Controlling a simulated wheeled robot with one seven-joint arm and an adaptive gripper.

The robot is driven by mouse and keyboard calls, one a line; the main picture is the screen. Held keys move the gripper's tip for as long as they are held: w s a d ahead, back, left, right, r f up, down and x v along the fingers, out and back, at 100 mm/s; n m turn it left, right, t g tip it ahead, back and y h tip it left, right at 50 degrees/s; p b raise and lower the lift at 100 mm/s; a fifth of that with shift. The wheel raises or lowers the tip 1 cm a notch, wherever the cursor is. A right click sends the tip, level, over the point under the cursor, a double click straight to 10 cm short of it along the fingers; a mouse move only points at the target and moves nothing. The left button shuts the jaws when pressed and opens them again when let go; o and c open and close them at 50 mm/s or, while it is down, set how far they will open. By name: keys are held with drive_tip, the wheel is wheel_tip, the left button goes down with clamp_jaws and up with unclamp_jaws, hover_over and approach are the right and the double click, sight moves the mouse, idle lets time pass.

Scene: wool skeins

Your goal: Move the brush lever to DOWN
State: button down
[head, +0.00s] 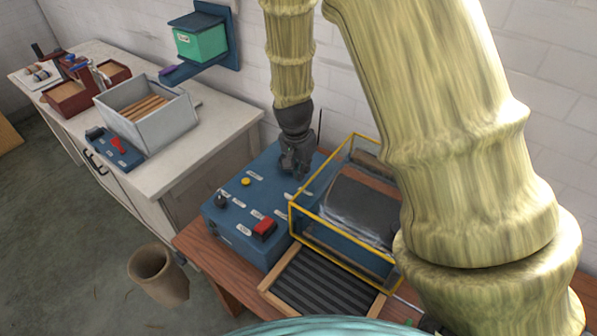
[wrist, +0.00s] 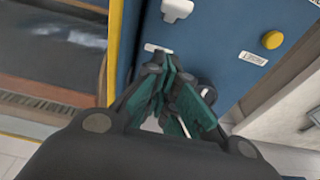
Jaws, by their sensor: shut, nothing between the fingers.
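A blue control box (head: 255,205) stands on the wooden bench, with its top also in the wrist view (wrist: 225,30). My gripper (head: 293,170) is shut and empty, pointing down over the far right part of its top, beside the yellow-framed case; its dark green fingers show in the wrist view (wrist: 165,75). A white handle-like part (wrist: 178,9) stands on the box ahead of the fingertips, apart from them; I cannot tell if it is the brush lever. The small labels are unreadable. My gripper hides part of the panel, so the lever's position cannot be told.
The box top carries a yellow button (head: 245,181), black knob (head: 221,201) and red switch (head: 264,228). A yellow-framed clear case (head: 292,222) stands close right of my gripper. A thin dark rod (head: 320,125) rises behind. A ribbed tray (head: 315,283) lies in front.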

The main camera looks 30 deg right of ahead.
drive_tip(key=s+a+r+b, duration=0.2)
drive_tip(key=a+r, duration=0.2)
drive_tip(key=r, duration=0.4)
drive_tip(key=shift+s+a+b, duration=0.2)
drive_tip(key=shift+a+b, duration=0.2)
idle(0.5)
